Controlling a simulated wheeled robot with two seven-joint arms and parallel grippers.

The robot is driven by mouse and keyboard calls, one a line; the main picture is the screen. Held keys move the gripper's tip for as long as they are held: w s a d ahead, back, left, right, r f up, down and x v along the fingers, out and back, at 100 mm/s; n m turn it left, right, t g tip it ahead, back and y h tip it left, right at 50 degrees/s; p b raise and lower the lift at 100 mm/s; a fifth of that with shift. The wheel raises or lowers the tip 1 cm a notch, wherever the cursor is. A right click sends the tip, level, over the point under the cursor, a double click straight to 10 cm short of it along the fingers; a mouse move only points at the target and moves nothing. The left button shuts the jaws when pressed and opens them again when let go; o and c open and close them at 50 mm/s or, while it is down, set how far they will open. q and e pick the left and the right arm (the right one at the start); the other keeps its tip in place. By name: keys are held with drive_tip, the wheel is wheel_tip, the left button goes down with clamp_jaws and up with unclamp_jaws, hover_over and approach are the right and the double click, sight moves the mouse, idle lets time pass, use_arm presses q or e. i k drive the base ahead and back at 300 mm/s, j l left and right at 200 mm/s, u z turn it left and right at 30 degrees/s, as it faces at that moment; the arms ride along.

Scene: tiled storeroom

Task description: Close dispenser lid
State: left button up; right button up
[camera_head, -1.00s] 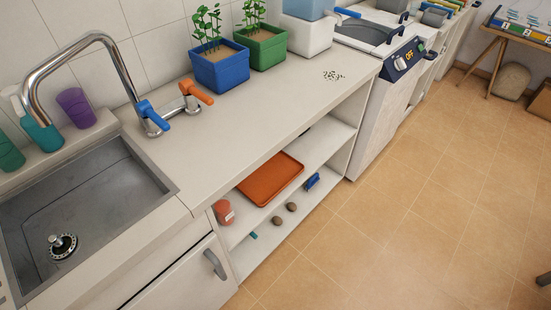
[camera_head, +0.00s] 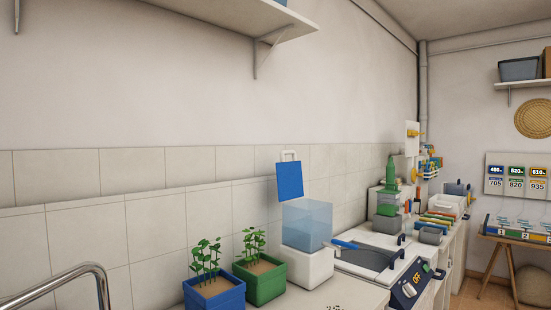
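The dispenser (camera_head: 307,226) stands on the counter against the tiled wall, right of the potted plants. It has a clear blue tank on a white base (camera_head: 308,268). A flat blue panel (camera_head: 289,180), which looks like its lid, stands upright above the tank's back left side, so the lid appears open. A white tab or loop shows above the panel. Neither of my grippers is in view.
A blue pot (camera_head: 214,296) and a green pot (camera_head: 265,284) with seedlings stand left of the dispenser. A fryer-like unit (camera_head: 372,258) with a blue handle is to its right. A wall shelf (camera_head: 215,22) hangs above. A metal faucet (camera_head: 62,285) is at lower left.

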sight(288, 174)
drive_tip(key=i+l+u, duration=0.3)
drive_tip(key=l+u, duration=0.15)
drive_tip(key=i+l+u, duration=0.25)
drive_tip(key=l+u, duration=0.2)
drive_tip(key=i+l+u, duration=0.15)
drive_tip(key=l+u, duration=0.3)
drive_tip(key=l, duration=0.3)
drive_tip(key=l+u, duration=0.45)
drive_tip(key=l, duration=0.15)
drive_tip(key=l+u, duration=0.45)
drive_tip(key=l, duration=0.25)
drive_tip(key=k, duration=0.05)
